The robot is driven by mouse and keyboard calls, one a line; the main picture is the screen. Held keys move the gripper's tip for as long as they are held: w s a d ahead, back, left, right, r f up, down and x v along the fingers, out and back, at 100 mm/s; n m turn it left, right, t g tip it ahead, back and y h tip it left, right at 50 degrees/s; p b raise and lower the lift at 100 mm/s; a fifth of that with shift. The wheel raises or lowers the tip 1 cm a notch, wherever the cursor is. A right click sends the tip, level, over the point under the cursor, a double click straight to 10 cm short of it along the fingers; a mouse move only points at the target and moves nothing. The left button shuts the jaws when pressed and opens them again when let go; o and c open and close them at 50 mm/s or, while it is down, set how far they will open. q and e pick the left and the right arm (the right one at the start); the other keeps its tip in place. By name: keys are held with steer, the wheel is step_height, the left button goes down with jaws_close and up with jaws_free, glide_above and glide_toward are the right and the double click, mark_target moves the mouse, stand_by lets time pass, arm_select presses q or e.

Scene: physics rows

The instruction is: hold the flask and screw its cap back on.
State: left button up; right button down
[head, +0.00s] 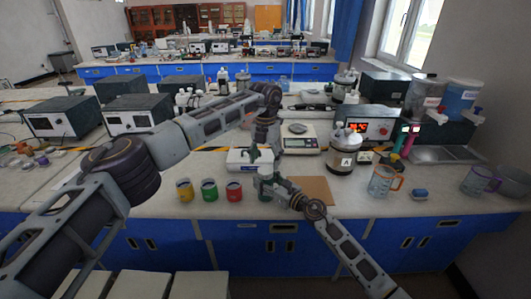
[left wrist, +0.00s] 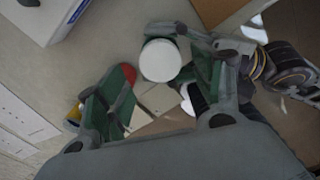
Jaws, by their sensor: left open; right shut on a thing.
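My right gripper (head: 270,186) is shut on a small, mostly hidden thing, probably the flask, above the front of the bench. In the left wrist view a white round top (left wrist: 161,60) shows from above between the right gripper's fingers; I cannot tell whether it is the flask's cap, nor whether a cap is seated. My left gripper (head: 262,152) hangs pointing down just above the right one. In the left wrist view the left gripper (left wrist: 160,105) is open, its green-padded fingers apart, with the white top between and beyond them. I see no separate loose cap.
Yellow (head: 184,190), green (head: 209,190) and red (head: 234,191) cans stand left of the grippers. A white instrument (head: 240,162) and a balance (head: 299,140) stand behind. A brown board (head: 312,190) lies to the right, then a beaker (head: 380,184) and a jar (head: 343,155).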

mark_target(265, 169)
arm_select(q)
steer(key=shift+f, duration=2.2)
steer(key=shift+c, duration=0.3)
steer(key=c, duration=1)
steer(key=o, duration=1.2)
steer(key=shift+r, duration=0.2)
step_height(265, 169, up, 12)
steer(key=shift+f, duration=0.2)
